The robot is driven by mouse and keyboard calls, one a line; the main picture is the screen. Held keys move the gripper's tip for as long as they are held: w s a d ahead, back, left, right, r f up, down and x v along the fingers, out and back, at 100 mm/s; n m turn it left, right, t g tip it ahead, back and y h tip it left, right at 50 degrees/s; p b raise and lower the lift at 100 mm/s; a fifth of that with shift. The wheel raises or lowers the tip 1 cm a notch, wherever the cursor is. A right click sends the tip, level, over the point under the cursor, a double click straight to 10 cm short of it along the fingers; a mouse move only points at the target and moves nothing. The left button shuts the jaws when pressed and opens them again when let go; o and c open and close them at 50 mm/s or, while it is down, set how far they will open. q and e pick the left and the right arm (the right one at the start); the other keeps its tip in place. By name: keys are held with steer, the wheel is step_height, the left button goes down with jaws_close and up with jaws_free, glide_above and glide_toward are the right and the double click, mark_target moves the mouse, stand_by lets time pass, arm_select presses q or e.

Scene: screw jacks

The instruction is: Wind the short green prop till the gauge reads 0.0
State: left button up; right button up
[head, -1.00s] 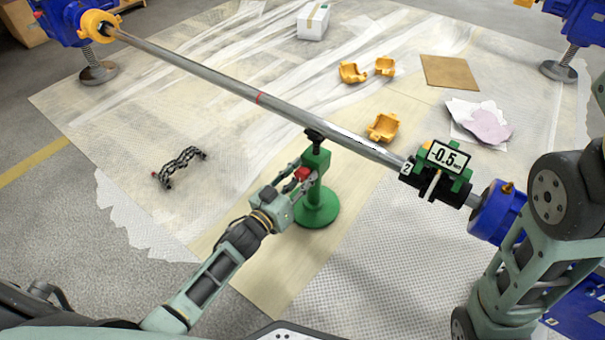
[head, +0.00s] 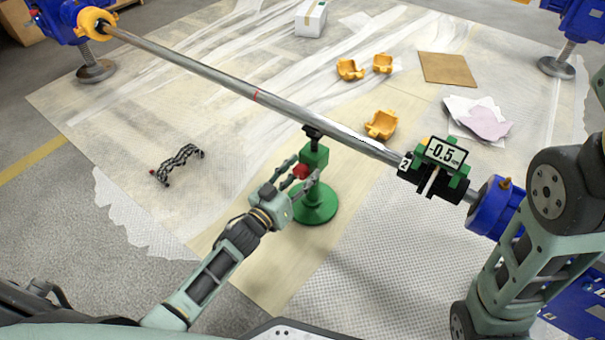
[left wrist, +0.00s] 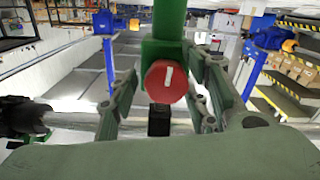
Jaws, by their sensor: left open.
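The short green prop (head: 316,203) stands upright on its round base under the long steel shaft (head: 200,70). Its dark head meets the shaft's underside in the picture. A red knob (head: 301,171) with a white mark sits on the prop's side; the knob also shows in the left wrist view (left wrist: 166,81). The gauge (head: 446,153) near the shaft's right end reads -0.5. My left gripper (head: 300,183) is open, with its fingers on either side of the knob; gaps show beside the knob in the left wrist view. My right gripper is out of view.
Blue stands hold the shaft at the far left (head: 68,22) and right (head: 497,208). Yellow shells (head: 381,125), a brown board (head: 447,69), a white box (head: 311,18) and a black jointed piece (head: 176,163) lie clear of the prop. My right arm fills the right side.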

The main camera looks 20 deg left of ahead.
arm_select(q)
steer(key=shift+s, duration=0.1)
steer(key=v, duration=1.2)
steer(key=shift+o, duration=0.2)
steer(key=shift+a, duration=0.1)
stand_by(1.5)
